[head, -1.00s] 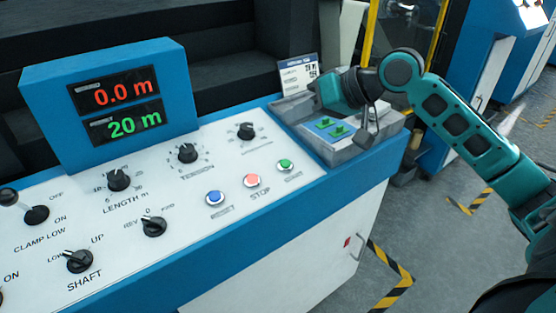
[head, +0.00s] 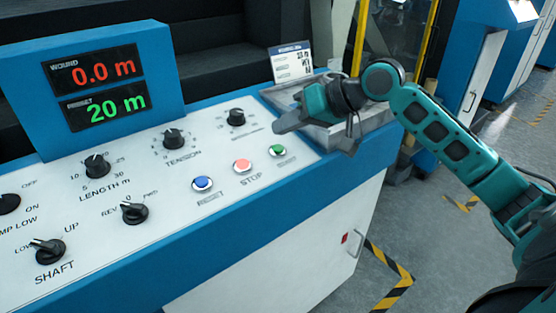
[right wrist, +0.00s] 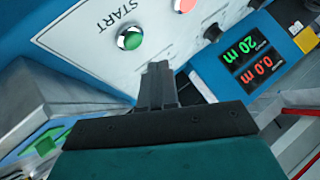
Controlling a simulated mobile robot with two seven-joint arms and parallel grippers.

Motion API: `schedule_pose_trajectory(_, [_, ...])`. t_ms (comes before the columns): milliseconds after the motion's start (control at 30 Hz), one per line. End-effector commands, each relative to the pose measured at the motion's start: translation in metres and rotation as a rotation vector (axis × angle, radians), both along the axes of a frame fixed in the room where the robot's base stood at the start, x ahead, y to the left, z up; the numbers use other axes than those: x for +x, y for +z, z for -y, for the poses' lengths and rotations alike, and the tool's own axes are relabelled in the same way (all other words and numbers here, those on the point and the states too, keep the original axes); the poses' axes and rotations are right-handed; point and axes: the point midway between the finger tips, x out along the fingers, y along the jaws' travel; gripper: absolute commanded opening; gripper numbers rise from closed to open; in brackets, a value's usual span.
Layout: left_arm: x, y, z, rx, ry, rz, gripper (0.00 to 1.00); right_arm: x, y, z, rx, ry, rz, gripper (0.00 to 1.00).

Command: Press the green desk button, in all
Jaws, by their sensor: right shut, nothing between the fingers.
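The green button (head: 278,151) sits at the right end of a row of three on the white desk panel. In the right wrist view the green button (right wrist: 130,37) shows beside the word START, just beyond my fingertips. My right gripper (head: 277,128) is above the panel's right end, a little above and behind the green button in the head view, apart from it. Its fingers (right wrist: 157,68) are shut together with nothing between them. My left gripper is in no view.
A red button (head: 242,166) and a blue button (head: 202,184) stand left of the green one. Black knobs, such as the tension knob (head: 174,139), lie farther left. A grey tray (head: 345,130) and a card (head: 291,64) are at the right end. The display (head: 105,88) reads 0.0 m and 20 m.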

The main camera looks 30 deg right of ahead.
Motion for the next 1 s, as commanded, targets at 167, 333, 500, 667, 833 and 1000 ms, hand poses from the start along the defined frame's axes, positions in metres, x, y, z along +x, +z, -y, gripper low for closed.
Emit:
schedule_pose_trajectory(167, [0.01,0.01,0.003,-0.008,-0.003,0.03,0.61,0.003,-0.016,0.0,0.002,-0.001,-0.002,0.0])
schedule_pose_trajectory(333, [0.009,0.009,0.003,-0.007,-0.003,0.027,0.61,0.003,-0.018,0.0,0.001,-0.001,0.0,0.0])
schedule_pose_trajectory(500, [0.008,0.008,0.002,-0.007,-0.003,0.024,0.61,0.003,-0.018,0.0,0.001,-0.001,0.0,0.0])
schedule_pose_trajectory(667, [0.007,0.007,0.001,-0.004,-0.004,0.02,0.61,0.003,-0.018,0.0,0.0,0.0,-0.001,0.0])
schedule_pose_trajectory(833, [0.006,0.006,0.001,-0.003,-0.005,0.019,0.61,0.003,-0.018,0.0,0.0,0.0,-0.001,0.0])
schedule_pose_trajectory(1000, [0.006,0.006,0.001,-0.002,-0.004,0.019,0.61,0.003,-0.018,0.0,0.0,0.0,-0.001,0.0])
